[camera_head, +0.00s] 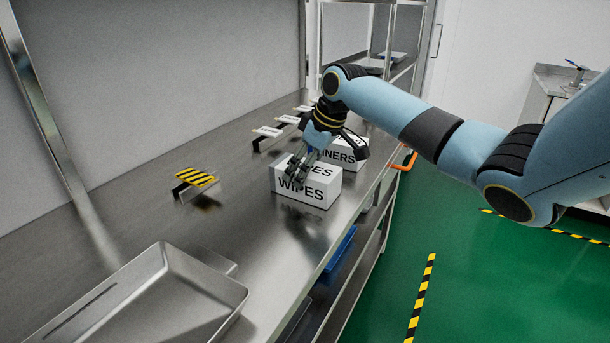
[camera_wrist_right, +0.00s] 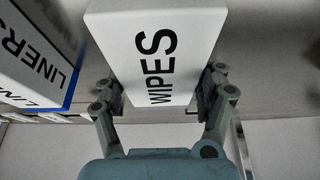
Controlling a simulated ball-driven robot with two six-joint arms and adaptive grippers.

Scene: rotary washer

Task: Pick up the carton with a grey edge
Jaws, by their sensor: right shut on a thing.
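A white carton marked WIPES (camera_head: 322,192) is at the front edge of the steel table; in the right wrist view (camera_wrist_right: 158,50) it fills the space between my fingers. My right gripper (camera_head: 298,175) reaches down from above and is shut on this carton, with a finger on each side in the wrist view (camera_wrist_right: 160,90). I cannot tell whether the carton touches the table or is slightly above it. A grey edge on it is not clear. A second white carton marked LINERS (camera_head: 347,155) stands just behind it, and has a blue edge in the wrist view (camera_wrist_right: 30,62). My left gripper is not in view.
A steel tray (camera_head: 222,283) lies at the near left of the table. A yellow-and-black striped sign (camera_head: 196,177) and several small white label stands (camera_head: 268,131) stand toward the wall. The tabletop (camera_head: 120,215) between sign and tray is clear. The green floor lies right.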

